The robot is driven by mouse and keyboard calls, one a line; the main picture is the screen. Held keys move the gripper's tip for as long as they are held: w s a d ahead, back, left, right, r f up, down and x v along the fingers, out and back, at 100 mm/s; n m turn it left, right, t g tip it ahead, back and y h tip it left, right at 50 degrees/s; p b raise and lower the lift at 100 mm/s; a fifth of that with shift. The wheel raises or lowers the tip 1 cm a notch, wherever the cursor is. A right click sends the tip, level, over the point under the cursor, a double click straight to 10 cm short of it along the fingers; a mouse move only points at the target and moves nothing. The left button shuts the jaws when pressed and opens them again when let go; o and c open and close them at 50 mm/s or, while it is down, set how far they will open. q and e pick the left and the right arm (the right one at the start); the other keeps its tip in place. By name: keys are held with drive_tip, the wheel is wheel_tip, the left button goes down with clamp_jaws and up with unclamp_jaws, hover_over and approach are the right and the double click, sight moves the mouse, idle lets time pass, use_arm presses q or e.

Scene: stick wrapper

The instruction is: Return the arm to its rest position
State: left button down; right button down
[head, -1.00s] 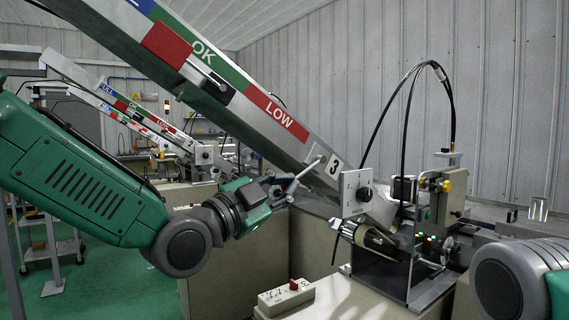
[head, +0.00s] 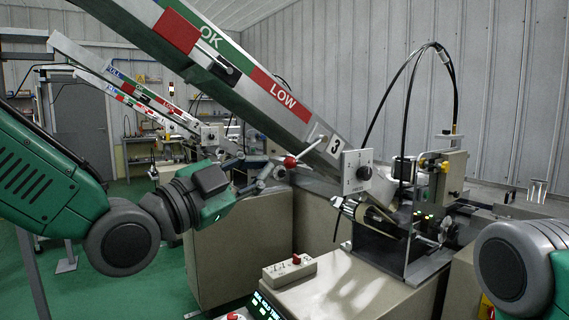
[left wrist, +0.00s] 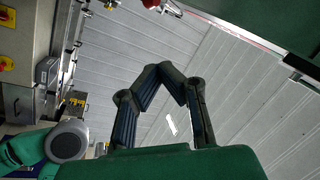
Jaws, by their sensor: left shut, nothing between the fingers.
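My left arm comes in from the left in the head view, green with dark grey joints. My left gripper (head: 267,176) is just left of and below the red-knobbed lever (head: 290,162) on the chute marked 3. In the left wrist view its dark fingers (left wrist: 163,68) bend in until their tips meet, with nothing held. The red knob (left wrist: 150,3) shows there at the top edge, apart from the fingers. Of my right arm only a grey joint and some green show at the lower right of the head view; its gripper is out of frame.
The inclined chute (head: 240,85) with OK and LOW bands rises to the upper left above my gripper. The wrapping machine (head: 405,225) with black hoses stands to the right. A switch box (head: 289,268) sits on the beige cabinet. Open green floor (head: 110,270) lies at left.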

use_arm(q)
drive_tip(key=s+a+f+n+g+y, duration=0.2)
drive_tip(key=a+f+n+y, duration=0.1)
drive_tip(key=f, duration=0.9)
drive_tip(key=s+a+f+n+g+y, duration=0.2)
drive_tip(key=a+f+n, duration=0.1)
drive_tip(key=f, duration=0.8)
drive_tip(key=s+a+f+n+g+y, duration=0.1)
drive_tip(key=a+f+n+y, duration=0.15)
drive_tip(key=f, duration=0.95)
drive_tip(key=s+a+f+n+g+y, duration=0.2)
drive_tip(key=s+a+f+n+g, duration=0.1)
drive_tip(key=s+f, duration=0.4)
drive_tip(key=s+a+f+n+g+y, duration=0.2)
drive_tip(key=s+a+f, duration=0.4)
drive_tip(key=s, duration=0.5)
drive_tip(key=s+a+f+n+g+y, duration=0.2)
drive_tip(key=s+a+f+n+g, duration=0.2)
drive_tip(key=s+f, duration=0.4)
drive_tip(key=shift+s+a+f, duration=0.4)
drive_tip(key=shift+s+a, duration=0.15)
drive_tip(key=shift+s, duration=0.4)
drive_tip(key=shift+w+y, duration=0.15)
drive_tip(key=shift+y, duration=0.1)
